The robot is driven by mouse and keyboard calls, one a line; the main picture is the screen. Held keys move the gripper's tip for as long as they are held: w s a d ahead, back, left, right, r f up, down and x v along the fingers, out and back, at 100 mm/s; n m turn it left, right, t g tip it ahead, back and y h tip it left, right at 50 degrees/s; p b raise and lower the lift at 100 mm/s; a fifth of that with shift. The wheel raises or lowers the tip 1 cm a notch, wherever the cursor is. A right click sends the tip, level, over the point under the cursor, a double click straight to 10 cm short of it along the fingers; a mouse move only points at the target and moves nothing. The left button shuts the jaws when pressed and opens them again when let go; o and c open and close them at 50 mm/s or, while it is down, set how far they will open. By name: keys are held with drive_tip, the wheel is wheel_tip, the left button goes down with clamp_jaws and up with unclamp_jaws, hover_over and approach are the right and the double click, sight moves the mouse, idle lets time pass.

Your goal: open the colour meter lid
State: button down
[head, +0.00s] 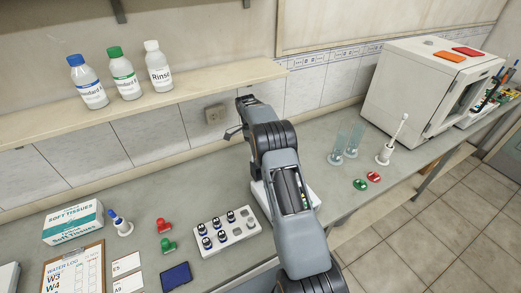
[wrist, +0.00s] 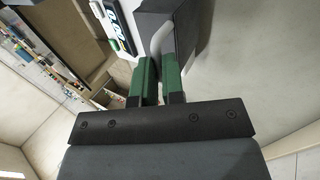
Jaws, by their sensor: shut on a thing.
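In the wrist view my gripper (wrist: 159,62) has its green fingers closed on a pale curved handle (wrist: 160,36). The handle is on a dark grey lid-like block (wrist: 188,24) of the colour meter. Beside the block is a panel with a lit display (wrist: 118,24). In the head view my arm covers most of the colour meter; a strip of its white body (head: 261,197) shows beside the arm. The lid and the fingertips are hidden there. I cannot tell how far the lid is raised.
A vial tray (head: 226,232) stands left of the meter. Red and green stoppers (head: 367,180), glass tubes (head: 347,140) and a white stand (head: 390,148) are to the right. A shelf (head: 150,105) with bottles runs along the wall. A white cabinet (head: 408,95) stands at back right.

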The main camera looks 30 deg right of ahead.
drive_tip(key=shift+w+a+f+g, duration=0.15)
drive_tip(key=shift+f+g, duration=0.25)
drive_tip(key=shift+f, duration=0.2)
drive_tip(key=c, duration=1.7)
unclamp_jaws()
drive_tip(key=o, duration=0.3)
drive_tip(key=shift+w+f, duration=0.15)
drive_tip(key=shift+w, duration=0.1)
drive_tip(key=shift+o, duration=0.9)
drive_tip(key=shift+r, duration=0.3)
